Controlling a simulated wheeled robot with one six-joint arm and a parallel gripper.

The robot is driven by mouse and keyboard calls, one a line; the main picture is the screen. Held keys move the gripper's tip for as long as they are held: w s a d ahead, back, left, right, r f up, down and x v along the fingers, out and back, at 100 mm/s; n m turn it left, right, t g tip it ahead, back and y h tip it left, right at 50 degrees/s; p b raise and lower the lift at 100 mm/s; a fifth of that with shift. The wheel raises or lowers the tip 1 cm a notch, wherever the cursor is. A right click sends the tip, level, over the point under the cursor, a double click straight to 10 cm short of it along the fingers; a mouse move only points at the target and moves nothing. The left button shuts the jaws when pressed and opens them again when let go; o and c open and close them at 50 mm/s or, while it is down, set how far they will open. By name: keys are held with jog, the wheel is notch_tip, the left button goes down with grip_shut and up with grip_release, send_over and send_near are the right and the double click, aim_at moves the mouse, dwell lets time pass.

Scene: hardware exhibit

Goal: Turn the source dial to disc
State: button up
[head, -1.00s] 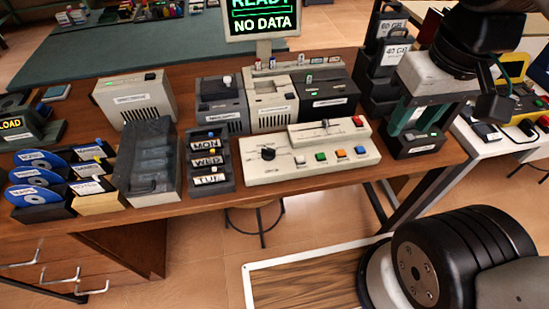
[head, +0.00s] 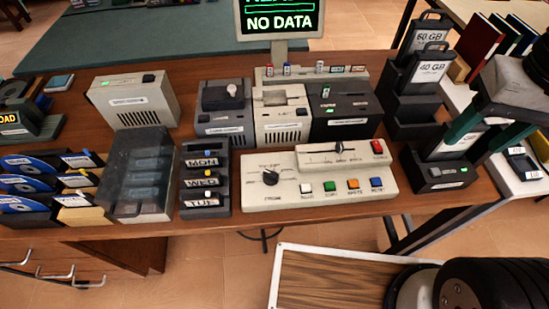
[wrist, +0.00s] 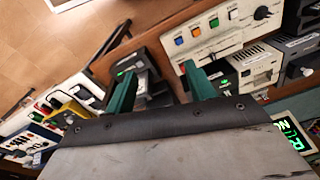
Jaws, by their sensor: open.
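The source dial is a round black knob (head: 270,177) on the left part of a beige control panel (head: 262,201), with small markings around it too small to read. The dial also shows at the top right of the wrist view (wrist: 262,13). My gripper (head: 475,138) is open and empty, with green fingers, at the right of the head view. It is well to the right of the dial, in front of the 60 GB cartridges, and apart from the panel. In the wrist view my gripper (wrist: 160,70) has its fingers spread, with the panel beyond the right finger.
The panel also has a slider (head: 339,148), a red button (head: 377,147) and several coloured buttons. Drive units (head: 282,118) and a NO DATA monitor (head: 280,20) stand behind. Labelled day cartridges (head: 203,182) stand left; a dark cartridge dock (head: 436,172) stands right.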

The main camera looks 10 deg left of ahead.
jog(key=w+a+f+g, duration=0.1)
jog(key=w+a+f, duration=0.1)
jog(key=w+a, duration=0.35)
jog(key=m+g+y, duration=0.1)
jog(key=m+g, duration=0.2)
jog(key=g, duration=0.1)
send_near(271, 172)
jog(key=x, duration=0.8)
jog(key=shift+s+f, duration=0.15)
jog(key=shift+f, duration=0.15)
jog(key=c, duration=1)
